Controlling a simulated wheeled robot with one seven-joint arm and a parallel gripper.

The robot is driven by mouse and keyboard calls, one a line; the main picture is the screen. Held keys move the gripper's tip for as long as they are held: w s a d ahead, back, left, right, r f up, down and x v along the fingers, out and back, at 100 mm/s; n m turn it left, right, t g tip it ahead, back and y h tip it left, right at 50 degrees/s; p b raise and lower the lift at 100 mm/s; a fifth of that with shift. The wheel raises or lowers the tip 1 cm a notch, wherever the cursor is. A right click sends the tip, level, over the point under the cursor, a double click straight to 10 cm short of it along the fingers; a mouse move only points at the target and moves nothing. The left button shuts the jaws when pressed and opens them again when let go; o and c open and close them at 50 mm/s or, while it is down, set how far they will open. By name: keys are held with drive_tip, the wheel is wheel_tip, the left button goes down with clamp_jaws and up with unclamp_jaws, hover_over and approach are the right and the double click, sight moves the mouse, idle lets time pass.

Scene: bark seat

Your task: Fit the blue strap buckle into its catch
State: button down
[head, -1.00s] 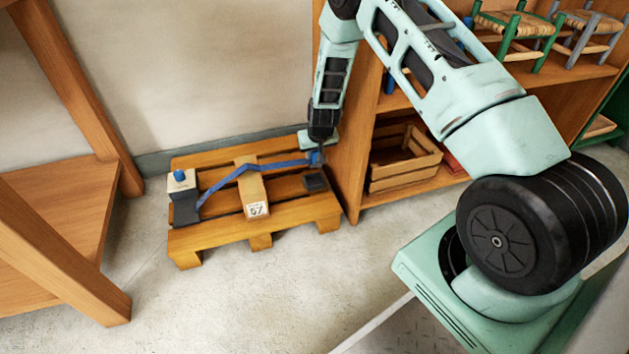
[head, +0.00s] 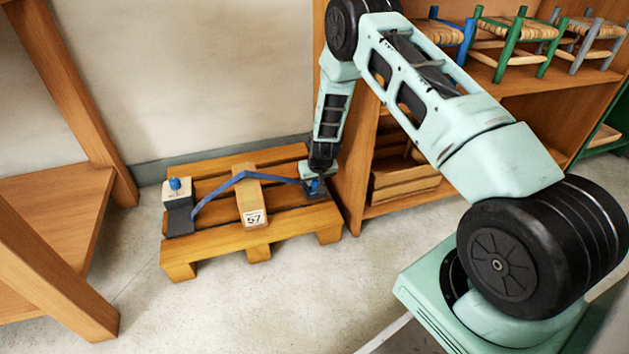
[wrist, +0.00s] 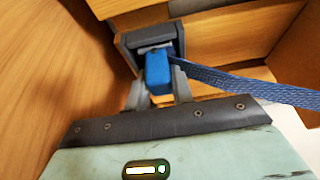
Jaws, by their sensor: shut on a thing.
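The blue buckle (wrist: 157,72) is between the two grey fingers of my gripper (wrist: 158,88) in the wrist view. My gripper is shut on it. The dark grey catch (wrist: 127,44) is right at the buckle's far end; I cannot tell how far the buckle is in. In the head view my gripper (head: 315,178) is low over the pallet's right end, where the catch (head: 320,195) sits. The blue strap (head: 275,178) runs left from the buckle, over a wooden block marked 57 (head: 249,203), down to a dark grey anchor (head: 179,217).
The wooden pallet (head: 206,238) lies on the floor by the wall. A pale block with a blue knob (head: 175,189) stands at its left end. A shelf unit (head: 352,170) stands close on the right, holding a crate (head: 392,183) and small stools. A wooden frame (head: 62,260) stands left.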

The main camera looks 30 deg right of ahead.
drive_tip(key=shift+f, duration=0.15)
drive_tip(key=c, duration=1.2)
unclamp_jaws()
